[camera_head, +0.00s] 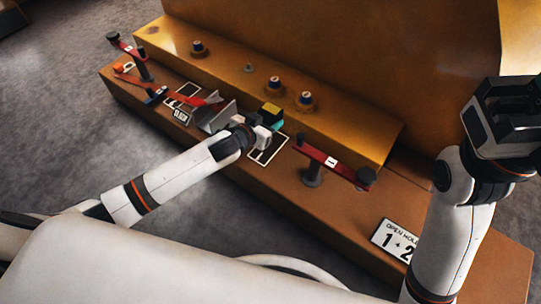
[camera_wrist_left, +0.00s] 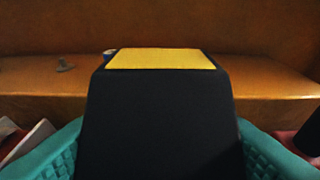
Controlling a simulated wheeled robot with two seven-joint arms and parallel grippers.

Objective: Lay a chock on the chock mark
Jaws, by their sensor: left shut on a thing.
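My left gripper (camera_head: 272,119) has teal finger pads and is shut on a black chock with a yellow top (camera_head: 271,108). In the left wrist view the chock (camera_wrist_left: 160,120) fills the middle between the teal pads. The chock is over the lower brown ledge, beside a white-outlined dark mark (camera_head: 268,150); contact with the ledge cannot be told. My gripper partly hides this mark. Another white-outlined mark (camera_head: 184,92) lies farther left, near a small lettered label (camera_head: 181,116). My right gripper (camera_head: 508,115) is raised at the right; its jaw opening is unclear.
A red bar (camera_head: 331,161) on dark posts lies right of the chock, and another red bar (camera_head: 130,47) stands far left. A grey angled metal piece (camera_head: 214,115) is close left of my left gripper. Several knobs (camera_head: 305,99) line the upper step.

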